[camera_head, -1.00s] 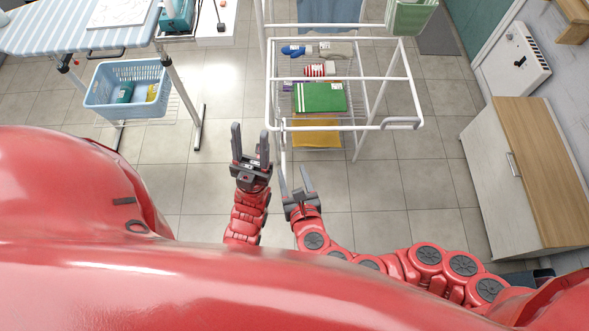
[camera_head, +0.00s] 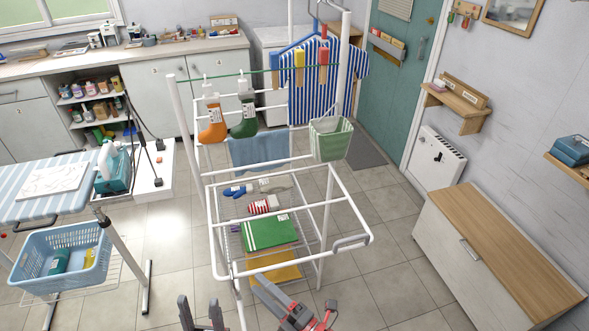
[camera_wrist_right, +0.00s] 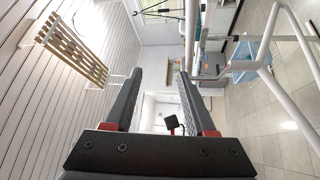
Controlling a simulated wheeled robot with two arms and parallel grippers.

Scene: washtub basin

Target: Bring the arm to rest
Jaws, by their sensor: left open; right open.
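My left gripper (camera_head: 201,308) shows at the bottom edge of the head view, its two dark fingers pointing up and apart with nothing between them. My right gripper (camera_head: 268,288) is just to its right, in front of the white drying rack (camera_head: 222,273). It is seen at a slant, with part of my red arm behind it. In the right wrist view the right gripper (camera_wrist_right: 160,78) has its two fingers wide apart and empty. Most of both arms is out of the head view.
The rack holds a green folded cloth (camera_head: 270,232), a yellow cloth (camera_head: 275,273) and hanging socks (camera_head: 212,124). A blue laundry basket (camera_head: 30,275) is at left under the ironing board (camera_head: 22,203). A wooden-topped cabinet (camera_head: 512,255) stands at right. Floor before the cabinet is clear.

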